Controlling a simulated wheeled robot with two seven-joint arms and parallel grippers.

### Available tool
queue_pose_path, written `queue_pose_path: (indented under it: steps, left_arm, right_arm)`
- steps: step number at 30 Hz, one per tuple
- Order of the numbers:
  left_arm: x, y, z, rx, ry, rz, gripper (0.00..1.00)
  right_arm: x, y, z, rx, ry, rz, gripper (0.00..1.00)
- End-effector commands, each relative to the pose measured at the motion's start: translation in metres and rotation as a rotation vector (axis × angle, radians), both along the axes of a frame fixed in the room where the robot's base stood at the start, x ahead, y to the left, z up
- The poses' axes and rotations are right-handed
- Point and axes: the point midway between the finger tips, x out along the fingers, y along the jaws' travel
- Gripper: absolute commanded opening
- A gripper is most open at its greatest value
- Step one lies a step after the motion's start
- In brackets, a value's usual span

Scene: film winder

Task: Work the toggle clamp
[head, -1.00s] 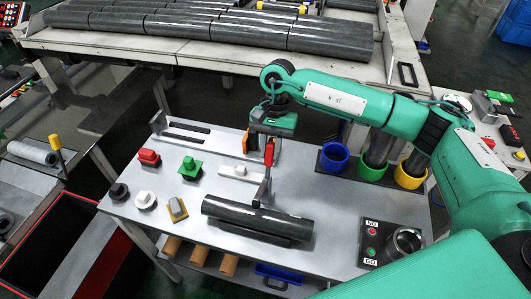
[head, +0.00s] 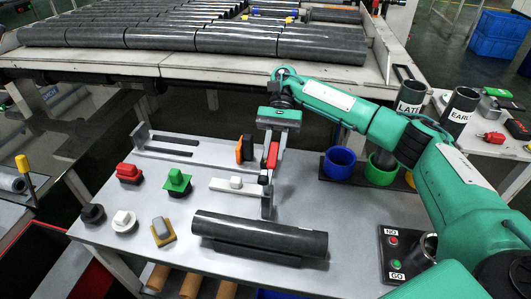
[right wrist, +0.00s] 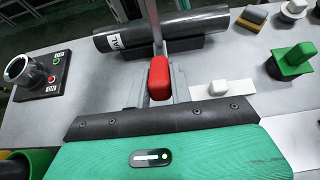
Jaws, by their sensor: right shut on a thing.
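The toggle clamp has a red handle grip (head: 272,155) and a grey metal arm (head: 267,207) that reaches toward a dark grey pipe (head: 260,233). The pipe lies in a black cradle on the table. My right gripper (head: 270,168) points down, shut on the red handle, which stands roughly upright. In the right wrist view the red handle (right wrist: 159,78) sits between the two grey fingers, with the pipe (right wrist: 195,25) beyond it. I cannot tell whether the clamp touches the pipe. My left gripper is not in view.
Red (head: 130,173), green (head: 177,182), white and yellow-based knob pieces stand on the left of the table. An orange and black piece (head: 243,150) stands close left of the gripper. Blue (head: 338,162) and green cups stand to the right. A NO/GO button box (head: 393,250) is at front right.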

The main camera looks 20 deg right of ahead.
Motion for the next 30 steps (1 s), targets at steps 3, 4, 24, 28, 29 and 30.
queue_pose_path:
  steps: [3,4,24,28,29,30]
  left_arm:
    - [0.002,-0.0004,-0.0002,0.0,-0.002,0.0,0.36]
    - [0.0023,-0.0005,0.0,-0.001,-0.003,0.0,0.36]
    - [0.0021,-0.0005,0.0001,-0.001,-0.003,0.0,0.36]
    - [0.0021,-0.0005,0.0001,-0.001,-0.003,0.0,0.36]
    - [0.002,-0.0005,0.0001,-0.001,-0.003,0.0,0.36]
    - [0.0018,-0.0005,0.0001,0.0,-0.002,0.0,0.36]
  right_arm:
    - [0.0006,-0.0053,-0.0025,0.009,0.018,-0.004,0.0]
    - [0.0006,-0.006,-0.0026,0.011,0.02,-0.002,0.0]
    - [0.0001,-0.0071,-0.0031,0.017,0.027,0.0,0.44]
    - [0.0002,-0.007,-0.0028,0.017,0.027,0.001,0.44]
    - [0.0003,-0.0071,-0.0026,0.017,0.027,0.001,0.44]
    - [0.0007,-0.0072,-0.0022,0.017,0.026,0.001,0.44]
